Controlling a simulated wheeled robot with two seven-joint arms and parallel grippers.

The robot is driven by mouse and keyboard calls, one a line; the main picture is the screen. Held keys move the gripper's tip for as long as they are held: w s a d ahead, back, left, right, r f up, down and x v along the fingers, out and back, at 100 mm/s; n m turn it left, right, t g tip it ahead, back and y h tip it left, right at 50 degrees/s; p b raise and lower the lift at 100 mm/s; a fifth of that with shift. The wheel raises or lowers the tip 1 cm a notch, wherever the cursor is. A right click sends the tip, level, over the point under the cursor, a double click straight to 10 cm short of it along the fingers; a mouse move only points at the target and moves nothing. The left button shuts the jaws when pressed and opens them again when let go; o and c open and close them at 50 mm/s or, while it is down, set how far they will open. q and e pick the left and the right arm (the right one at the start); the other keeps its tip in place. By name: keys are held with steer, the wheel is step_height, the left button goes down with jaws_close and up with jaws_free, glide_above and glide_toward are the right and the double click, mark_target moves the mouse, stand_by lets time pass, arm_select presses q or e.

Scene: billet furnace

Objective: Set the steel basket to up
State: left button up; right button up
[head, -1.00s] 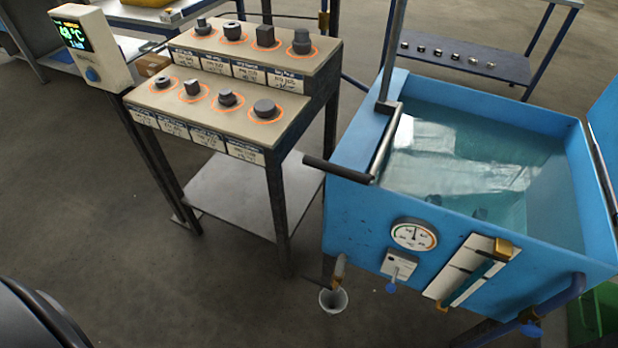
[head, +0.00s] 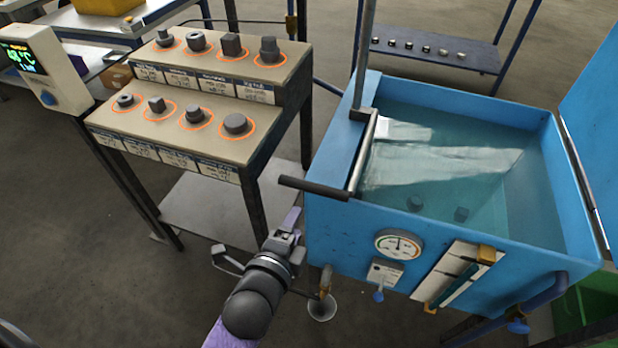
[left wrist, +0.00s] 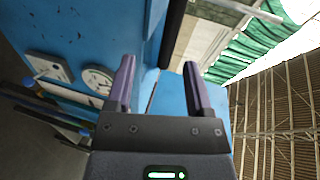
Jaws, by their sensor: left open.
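A blue water tank (head: 335,215) stands at the right in the head view. A lever with a black grip (head: 313,188) sticks out past its left front corner, and its steel arm (head: 364,150) runs back along the rim to a post. My left gripper (head: 291,222) is open and empty, below the black grip and beside the tank's front left corner. In the left wrist view its fingers (left wrist: 160,72) point up along the tank, and a dark bar (left wrist: 172,35) shows beyond them.
A stepped table (head: 205,75) with several dark metal parts stands at the left, with a temperature display (head: 40,65) beside it. A gauge (head: 399,244), a valve and a sight tube (head: 460,275) are on the tank's front. A raised blue lid (head: 590,130) stands at the right.

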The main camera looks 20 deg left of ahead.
mark_target(310, 191)
arm_select(q)
steer(key=b+x, duration=0.1)
steer(key=x, duration=0.2)
steer(key=r+b+x, duration=0.1)
steer(key=x, duration=0.2)
steer(key=b+x, duration=0.1)
steer(key=x, duration=0.2)
steer(key=shift+w+a+r+b, duration=0.1)
steer(key=shift+w+r+b, duration=0.05)
steer(key=shift+b, duration=0.2)
steer(key=shift+w, duration=0.4)
arm_select(e)
steer(key=shift+g, duration=0.3)
steer(key=f, duration=0.1)
steer(key=d+f, duration=0.1)
steer(key=s+f, duration=0.1)
steer(key=shift+d+f, duration=0.3)
arm_select(q)
steer(key=c, duration=0.4)
jaws_close()
arm_select(e)
steer(key=shift+a, duration=0.55)
steer(key=shift+s, duration=0.15)
steer(key=shift+s+d, duration=0.2)
steer(key=shift+d, duration=0.2)
